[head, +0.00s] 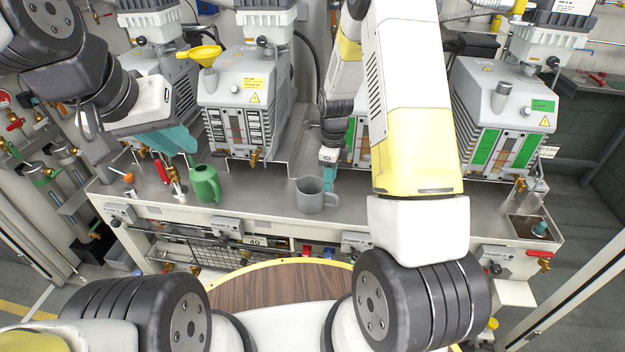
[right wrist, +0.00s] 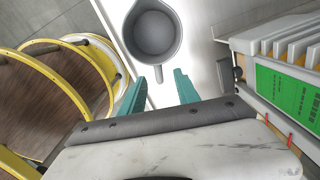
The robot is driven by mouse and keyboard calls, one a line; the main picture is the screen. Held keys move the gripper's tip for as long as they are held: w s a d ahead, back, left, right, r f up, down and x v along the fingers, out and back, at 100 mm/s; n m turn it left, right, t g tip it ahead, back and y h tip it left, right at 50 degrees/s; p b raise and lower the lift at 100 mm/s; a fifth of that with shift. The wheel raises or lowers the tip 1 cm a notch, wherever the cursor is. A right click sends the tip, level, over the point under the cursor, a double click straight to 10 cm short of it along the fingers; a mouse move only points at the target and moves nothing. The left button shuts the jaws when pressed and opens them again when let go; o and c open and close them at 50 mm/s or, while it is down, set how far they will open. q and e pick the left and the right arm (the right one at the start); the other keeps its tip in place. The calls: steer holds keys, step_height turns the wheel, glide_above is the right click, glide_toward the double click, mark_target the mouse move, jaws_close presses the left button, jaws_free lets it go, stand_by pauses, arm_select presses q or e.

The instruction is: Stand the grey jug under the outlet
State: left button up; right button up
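The grey jug (head: 311,195) stands upright on the steel bench, with its handle to the right. In the right wrist view the grey jug (right wrist: 152,38) is seen from above and looks empty; its handle points toward my right gripper (right wrist: 158,90). The teal fingers are apart, with the handle's end between their tips, not visibly clamped. In the head view my right gripper (head: 330,172) is pointing down beside the jug. My left gripper (head: 172,140) hangs over the bench's left part; its finger gap is unclear. Brass outlets show on the pumps, one (head: 255,158) behind and left of the jug.
A green jug (head: 205,183) stands at the bench's left, near a red-handled brass valve (head: 172,178). A yellow funnel (head: 202,55) sits on a grey pump (head: 245,100). Another pump (head: 500,110) stands at right. Bare bench (head: 262,183) lies between the jugs.

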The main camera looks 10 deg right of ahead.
mark_target(331, 196)
step_height(331, 196, down, 2)
steer(key=shift+d+f+m, duration=0.15)
steer(key=shift+f+m, duration=0.05)
steer(key=shift+m, duration=0.3)
steer(key=f, duration=0.7)
steer(key=shift+s+d+f, duration=0.1)
steer(key=shift+s+f, duration=0.1)
steer(key=shift+s, duration=0.1)
jaws_close()
stand_by(0.6)
